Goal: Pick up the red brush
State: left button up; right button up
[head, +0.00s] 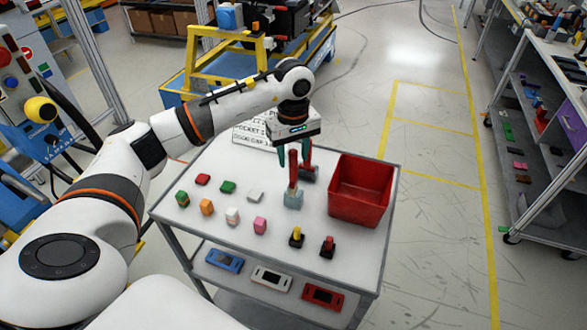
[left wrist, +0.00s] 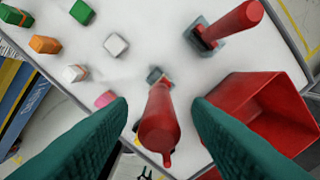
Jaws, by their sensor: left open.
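A red-handled tool (head: 292,170), likely the red brush, stands upright on the table with its grey-blue lower end (head: 293,200) down. In the left wrist view its red handle (left wrist: 158,125) points toward the camera. My left gripper (head: 294,157) is open above the table, pointing down, with its green fingers on either side of the upper handle. No contact with the handle is clear. A second red-handled tool (head: 308,173) with a dark base stands just behind; it also shows in the left wrist view (left wrist: 236,24). My right gripper is not in view.
A red bin (head: 361,208) stands close on the right. Several small coloured blocks, such as a pink one (head: 260,225), lie to the left. Two black pieces, one yellow-topped (head: 296,238) and one red-topped (head: 327,247), stand near the table's front edge.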

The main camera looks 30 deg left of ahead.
aim_at(293, 173)
pick_arm(q)
jog(key=shift+f, duration=1.35)
grip_shut()
jog(key=shift+r, duration=0.1)
